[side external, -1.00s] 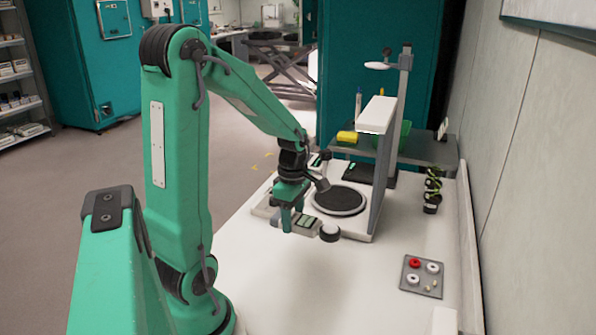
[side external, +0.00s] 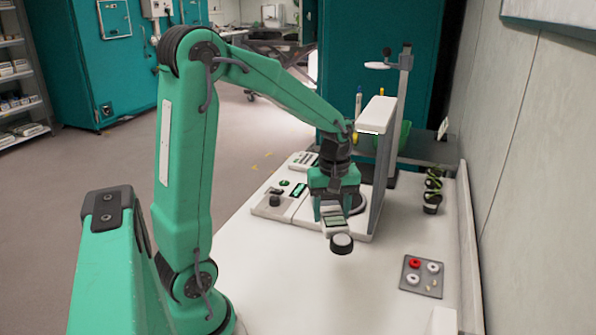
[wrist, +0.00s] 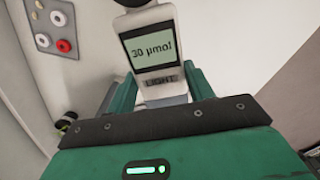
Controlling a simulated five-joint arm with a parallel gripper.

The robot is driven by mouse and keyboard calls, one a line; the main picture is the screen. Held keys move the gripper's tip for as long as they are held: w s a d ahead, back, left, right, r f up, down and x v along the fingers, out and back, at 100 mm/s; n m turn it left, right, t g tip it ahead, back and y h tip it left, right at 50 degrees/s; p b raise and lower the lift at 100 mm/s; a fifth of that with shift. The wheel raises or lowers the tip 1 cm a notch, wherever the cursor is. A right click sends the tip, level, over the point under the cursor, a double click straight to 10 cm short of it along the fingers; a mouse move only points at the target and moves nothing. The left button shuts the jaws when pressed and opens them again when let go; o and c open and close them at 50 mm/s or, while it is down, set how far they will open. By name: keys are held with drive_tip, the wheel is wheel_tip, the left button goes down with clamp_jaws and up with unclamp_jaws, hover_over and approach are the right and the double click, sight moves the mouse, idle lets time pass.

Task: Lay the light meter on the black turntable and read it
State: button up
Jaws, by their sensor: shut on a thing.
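The light meter (side external: 334,221) is a small pale device with a screen and a round dark-and-white sensor head (side external: 341,243). My gripper (side external: 327,207) is shut on it. In the wrist view, the meter (wrist: 151,55) sits between the fingers of my gripper (wrist: 163,92), and its screen reads 30 µmol above the word LIGHT. The black turntable (side external: 357,203) is mostly hidden behind my gripper in the side view; only its right part shows. The sensor head points toward the front, away from the turntable. I cannot tell the meter's height above the surface.
A white upright panel (side external: 378,170) stands just right of the turntable. A control box (side external: 271,200) with a knob and screen lies to the left.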

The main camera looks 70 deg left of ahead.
drive_tip(key=w+d+r+m, duration=0.2)
drive_tip(key=w+d+m, duration=0.1)
drive_tip(key=d+m, duration=0.2)
drive_tip(key=w+d+r+m, duration=0.2)
drive_tip(key=d+m, duration=0.4)
drive_tip(key=m, duration=0.4)
drive_tip(key=shift+w+d+r, duration=0.3)
drive_tip(key=shift+w+r, duration=0.05)
drive_tip(key=shift+w, duration=0.4)
drive_tip(key=shift+a, duration=0.1)
drive_tip(key=s+a+f+m, duration=0.1)
drive_tip(key=a+f+m, duration=0.2)
drive_tip(key=a+m, duration=0.95)
drive_tip(key=s+a+f+m, duration=0.2)
drive_tip(key=a+m, duration=0.8)
drive_tip(key=a, duration=0.5)
drive_tip(key=w+m, duration=0.5)
drive_tip(key=w, duration=0.2)
drive_tip(key=shift+n, duration=0.25)
drive_tip(key=shift+s+a+f, duration=0.1)
drive_tip(key=shift+a+f, duration=0.05)
drive_tip(key=shift+f, duration=1.4)
drive_tip(key=shift+a+f, duration=0.15)
drive_tip(key=shift+f, duration=1.45)
drive_tip(key=shift+s+a+f, duration=0.1)
drive_tip(key=shift+a+f, duration=0.05)
drive_tip(key=shift+f, duration=1.4)
